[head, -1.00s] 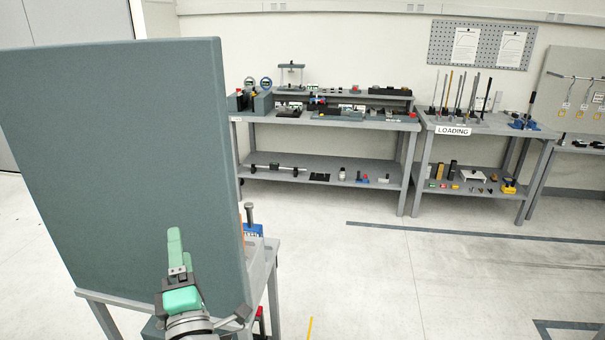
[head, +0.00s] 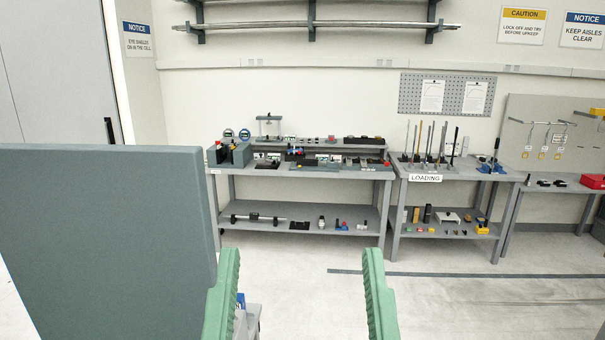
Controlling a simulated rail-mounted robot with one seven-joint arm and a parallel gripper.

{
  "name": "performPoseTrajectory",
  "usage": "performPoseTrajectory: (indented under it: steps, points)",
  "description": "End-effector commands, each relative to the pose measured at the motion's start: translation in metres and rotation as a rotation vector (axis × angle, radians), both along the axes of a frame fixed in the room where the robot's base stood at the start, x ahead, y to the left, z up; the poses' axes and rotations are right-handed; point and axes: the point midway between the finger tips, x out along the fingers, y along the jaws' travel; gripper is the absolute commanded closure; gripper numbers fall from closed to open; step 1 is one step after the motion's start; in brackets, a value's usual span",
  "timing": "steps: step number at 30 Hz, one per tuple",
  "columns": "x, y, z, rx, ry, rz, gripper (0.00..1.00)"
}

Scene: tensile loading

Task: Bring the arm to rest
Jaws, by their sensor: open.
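My gripper (head: 297,290) shows at the bottom centre of the head view, with two green ridged fingers held wide apart and pointing up. Nothing is between the fingers except a view of the bare floor. The gripper is in front of the camera, apart from the benches behind it. The rest of my arm is below the picture and hidden.
A large grey-green panel (head: 105,240) stands close at left, near the left finger. A bench with instruments (head: 345,173), a bench labelled LOADING (head: 455,172) and a third bench (head: 555,189) line the back wall. The floor (head: 480,310) at right is clear.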

Motion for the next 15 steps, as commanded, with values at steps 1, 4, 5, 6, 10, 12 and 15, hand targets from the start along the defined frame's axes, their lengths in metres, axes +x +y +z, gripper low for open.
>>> performPoseTrajectory:
  steps: [1, 4, 5, 6, 10, 12, 15]
  points:
    - [0.000, 0.000, 0.055, 0.000, 0.000, 0.001, 0.24]
    - [0.000, 0.001, 0.106, 0.002, 0.000, 0.005, 0.24]
    - [0.000, 0.001, 0.120, 0.002, 0.000, 0.005, 0.24]
    - [0.000, 0.001, 0.137, 0.002, 0.001, 0.006, 0.24]
    - [0.000, 0.002, 0.177, 0.004, 0.001, 0.009, 0.24]
    - [0.000, 0.002, 0.189, 0.004, 0.002, 0.010, 0.24]
    - [0.000, 0.002, 0.195, 0.005, 0.002, 0.011, 0.24]
